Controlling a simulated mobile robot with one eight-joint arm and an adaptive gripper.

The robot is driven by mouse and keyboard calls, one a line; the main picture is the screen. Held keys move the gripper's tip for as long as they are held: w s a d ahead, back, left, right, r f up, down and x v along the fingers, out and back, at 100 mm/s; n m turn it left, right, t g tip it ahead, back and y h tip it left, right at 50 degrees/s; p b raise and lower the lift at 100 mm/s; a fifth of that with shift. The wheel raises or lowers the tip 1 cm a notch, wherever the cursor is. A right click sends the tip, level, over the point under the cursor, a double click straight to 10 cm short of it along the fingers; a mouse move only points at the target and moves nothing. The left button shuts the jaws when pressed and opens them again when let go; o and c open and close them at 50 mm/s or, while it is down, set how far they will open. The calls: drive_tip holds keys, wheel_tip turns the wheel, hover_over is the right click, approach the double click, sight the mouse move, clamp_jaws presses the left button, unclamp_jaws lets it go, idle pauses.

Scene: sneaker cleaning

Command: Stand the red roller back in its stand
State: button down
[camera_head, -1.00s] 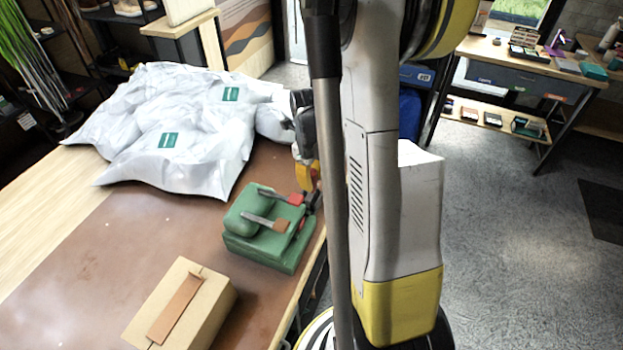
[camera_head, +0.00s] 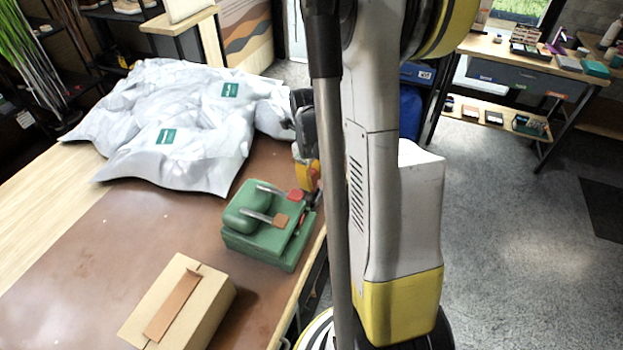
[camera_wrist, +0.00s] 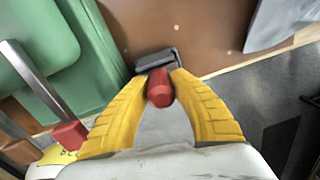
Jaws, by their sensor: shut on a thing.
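My gripper (camera_wrist: 160,88) has yellow fingers, shut on the red handle of the red roller (camera_wrist: 159,97). The roller's dark head (camera_wrist: 156,61) points away from me, over the brown mat. The green stand (camera_wrist: 105,52) is just left of the gripper in the wrist view. In the head view the stand (camera_head: 258,246) sits near the table's right edge, with my gripper (camera_head: 308,175) at its far right corner. There my arm hides most of the held roller. I cannot tell whether the roller touches the mat or the stand.
Two metal-shafted tools lie on the stand, one with a red end (camera_head: 296,195), one with a brown end (camera_head: 281,221). White bags (camera_head: 190,125) lie behind the stand. A cardboard box (camera_head: 205,310) stands in front. The brown mat (camera_head: 110,255) is clear to the left.

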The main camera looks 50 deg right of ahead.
drive_tip(key=shift+w+a, duration=0.15)
drive_tip(key=shift+w, duration=0.1)
idle(0.5)
drive_tip(key=c, duration=1.1)
unclamp_jaws()
drive_tip(key=shift+w, duration=0.1)
drive_tip(key=shift+c, duration=0.2)
drive_tip(key=r, duration=1.2)
drive_tip(key=shift+s+a, duration=0.2)
drive_tip(key=shift+a, duration=0.15)
drive_tip(key=shift+a, duration=0.1)
